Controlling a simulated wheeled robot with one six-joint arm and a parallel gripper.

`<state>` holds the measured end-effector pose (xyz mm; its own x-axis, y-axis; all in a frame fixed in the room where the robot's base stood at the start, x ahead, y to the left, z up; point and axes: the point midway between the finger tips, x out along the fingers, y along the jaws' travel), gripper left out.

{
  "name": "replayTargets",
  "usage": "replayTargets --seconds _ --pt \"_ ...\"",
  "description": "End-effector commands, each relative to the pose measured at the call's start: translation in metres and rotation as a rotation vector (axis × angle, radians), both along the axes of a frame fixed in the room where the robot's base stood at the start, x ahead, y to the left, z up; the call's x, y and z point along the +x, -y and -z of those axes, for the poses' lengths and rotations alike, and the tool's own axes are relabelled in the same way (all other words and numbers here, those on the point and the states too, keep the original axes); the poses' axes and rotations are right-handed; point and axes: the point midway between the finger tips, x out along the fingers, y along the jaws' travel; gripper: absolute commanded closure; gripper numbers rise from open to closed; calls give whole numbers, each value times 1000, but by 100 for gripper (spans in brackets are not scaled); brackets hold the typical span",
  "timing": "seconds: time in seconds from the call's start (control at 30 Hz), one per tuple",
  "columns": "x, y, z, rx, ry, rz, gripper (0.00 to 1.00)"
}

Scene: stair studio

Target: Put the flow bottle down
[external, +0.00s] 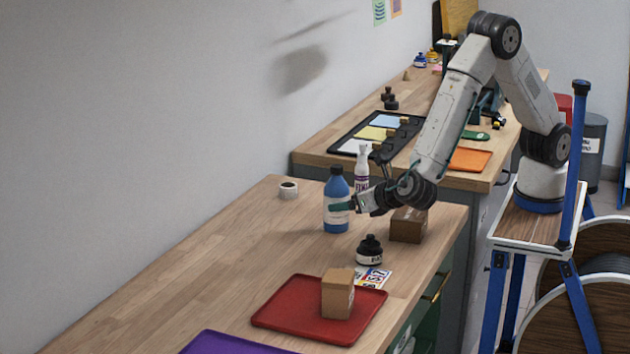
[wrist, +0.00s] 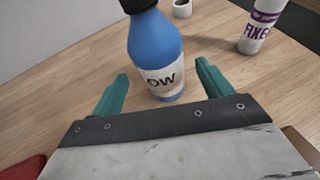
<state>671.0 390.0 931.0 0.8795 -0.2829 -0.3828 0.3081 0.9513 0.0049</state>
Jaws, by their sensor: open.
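The flow bottle (external: 336,198) is blue with a black cap and a white label. It stands upright on the wooden bench, and its label reads "OW" in the wrist view (wrist: 155,50). My gripper (external: 343,207) is at the bottle from the right. In the wrist view my gripper (wrist: 157,88) is open, with one teal finger on each side of the lower bottle. A gap shows between the left finger and the bottle; the right finger is also apart from it.
A white FIXE bottle (wrist: 263,25) stands behind to the right. A brown box (external: 408,225) and a black jar (external: 369,250) are close to my gripper. A red tray (external: 275,315) holds a cardboard box (external: 338,293). A tape roll (external: 288,190) lies behind. The bench's left side is clear.

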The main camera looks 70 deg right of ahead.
Motion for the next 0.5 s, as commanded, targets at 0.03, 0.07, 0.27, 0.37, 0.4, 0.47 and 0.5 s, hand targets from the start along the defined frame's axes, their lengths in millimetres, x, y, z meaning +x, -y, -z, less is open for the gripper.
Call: replayTargets --seconds 0.03,0.07,0.27,0.37,0.4,0.47,0.5 --pt "-11 -4 -5 2 0 -4 21" --pt "-17 -6 -7 2 0 -5 21" --pt "-48 -16 -21 1 0 -2 21" --pt "-56 -18 -24 0 0 0 21" --pt "-58 -19 -25 0 -1 1 21" --pt "-61 -19 -26 0 -1 1 21" --pt "-61 -19 -26 -1 -1 1 21"
